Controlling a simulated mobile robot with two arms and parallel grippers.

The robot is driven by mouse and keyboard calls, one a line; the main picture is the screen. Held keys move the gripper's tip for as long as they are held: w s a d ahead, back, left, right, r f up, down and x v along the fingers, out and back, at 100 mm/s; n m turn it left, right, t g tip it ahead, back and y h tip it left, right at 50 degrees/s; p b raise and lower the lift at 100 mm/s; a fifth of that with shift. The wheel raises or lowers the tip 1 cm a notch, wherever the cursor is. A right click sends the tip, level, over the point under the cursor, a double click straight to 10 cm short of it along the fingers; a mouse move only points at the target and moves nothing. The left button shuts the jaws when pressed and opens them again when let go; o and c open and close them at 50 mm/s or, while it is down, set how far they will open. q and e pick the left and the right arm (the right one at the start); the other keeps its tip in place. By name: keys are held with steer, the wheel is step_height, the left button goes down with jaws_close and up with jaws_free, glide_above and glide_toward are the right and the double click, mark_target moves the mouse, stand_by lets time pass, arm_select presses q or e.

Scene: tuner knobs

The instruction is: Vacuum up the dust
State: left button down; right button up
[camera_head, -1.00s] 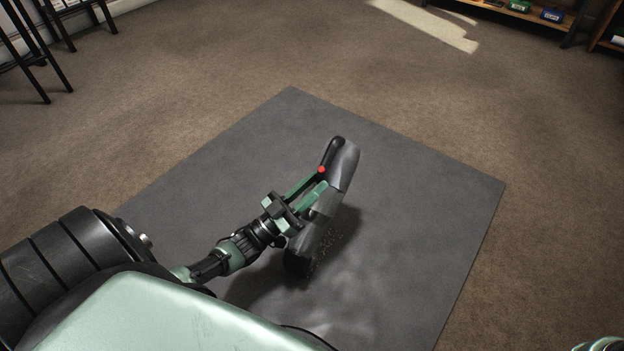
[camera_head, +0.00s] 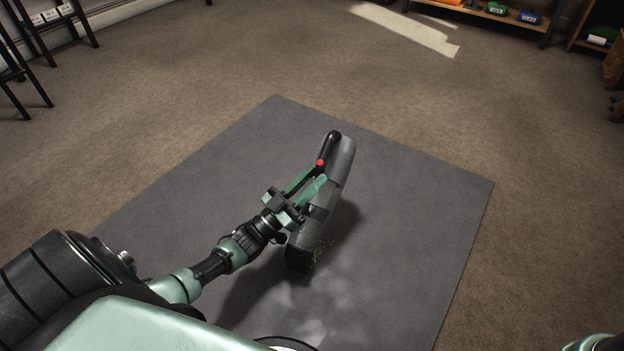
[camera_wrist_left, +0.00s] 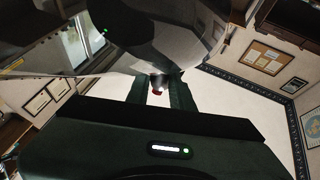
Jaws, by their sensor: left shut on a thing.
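A grey and black handheld vacuum (camera_head: 338,170) with a red button is in the head view, above the dark grey mat (camera_head: 200,190). My left gripper (camera_head: 312,182) is shut on the vacuum's handle. Part of the dust is hidden behind the vacuum. In the left wrist view, the gripper fingers (camera_wrist_left: 158,92) are around the handle by the red button, with the vacuum's body (camera_wrist_left: 150,40) above. My right gripper is not in view.
Brown carpet (camera_head: 540,240) surrounds the mat and is clear nearby. Dark stool legs (camera_head: 30,60) stand at the far left. A low shelf (camera_head: 500,15) with small coloured boxes is at the back right.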

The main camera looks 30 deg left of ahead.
mark_target(332, 157)
arm_select(q)
steer(key=shift+w+r, duration=0.1)
steer(key=shift+r, duration=0.1)
steer(key=shift+w+d+b, duration=0.1)
steer(key=shift+w+b, duration=1.25)
steer(key=shift+w, duration=1.4)
steer(key=shift+w+f+b, duration=0.1)
steer(key=shift+w+b, duration=1.3)
steer(key=shift+w, duration=0.4)
steer(key=shift+w+d+b, duration=0.1)
steer(key=shift+w+b, duration=0.45)
steer(key=shift+w, duration=0.4)
steer(key=shift+r, duration=0.25)
